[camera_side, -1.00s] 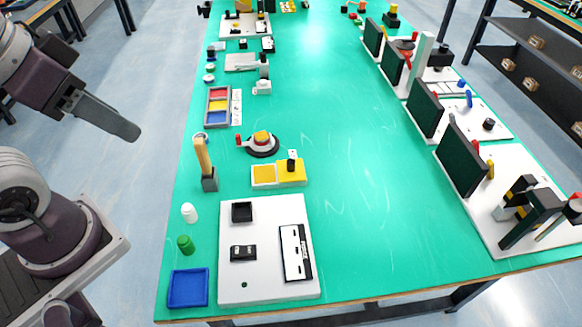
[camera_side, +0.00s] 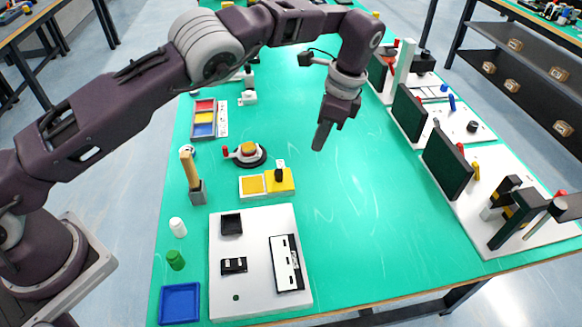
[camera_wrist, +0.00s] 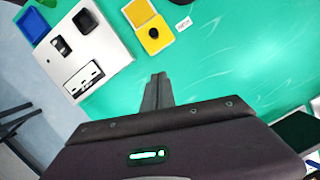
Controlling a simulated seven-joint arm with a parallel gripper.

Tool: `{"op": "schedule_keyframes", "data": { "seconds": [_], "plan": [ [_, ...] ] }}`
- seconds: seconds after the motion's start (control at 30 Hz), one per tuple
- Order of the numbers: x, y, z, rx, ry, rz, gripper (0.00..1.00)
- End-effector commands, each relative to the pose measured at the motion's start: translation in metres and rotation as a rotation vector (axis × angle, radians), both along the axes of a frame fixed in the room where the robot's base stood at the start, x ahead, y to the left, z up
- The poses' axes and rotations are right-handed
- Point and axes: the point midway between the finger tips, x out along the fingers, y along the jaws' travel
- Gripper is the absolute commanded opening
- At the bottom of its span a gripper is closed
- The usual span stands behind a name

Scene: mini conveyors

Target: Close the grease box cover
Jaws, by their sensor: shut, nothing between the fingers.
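The grease box (camera_side: 252,185) sits on the green table, low and white-rimmed with yellow inside. Its yellow cover (camera_side: 282,183) with a black knob (camera_side: 278,173) lies beside it on the right, so the box looks open. In the wrist view the box (camera_wrist: 140,12) and cover (camera_wrist: 158,42) are at top centre, beyond my fingertips. My gripper (camera_side: 319,140) points down over the table, to the right of and beyond the cover, apart from it. Its fingers are shut together and empty, and they show in the wrist view (camera_wrist: 158,80).
A white board (camera_side: 255,222) with black and white parts is in front of the box. A holder with a wooden handle (camera_side: 188,168) stands left, and a round black device (camera_side: 246,154) is behind. Dark upright panels (camera_side: 447,160) line the right. The middle of the table is clear.

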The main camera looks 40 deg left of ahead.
Motion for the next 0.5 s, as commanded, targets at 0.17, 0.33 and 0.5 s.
{"op": "schedule_keyframes", "data": {
  "seconds": [0.17,0.33,0.5],
  "plan": [
    [-0.002,0.0,-0.021,0.009,0.012,-0.023,0.0],
    [-0.006,0.009,-0.056,0.009,0.012,-0.02,0.0],
    [-0.009,0.017,-0.092,0.01,0.01,-0.019,0.0]
  ]
}}
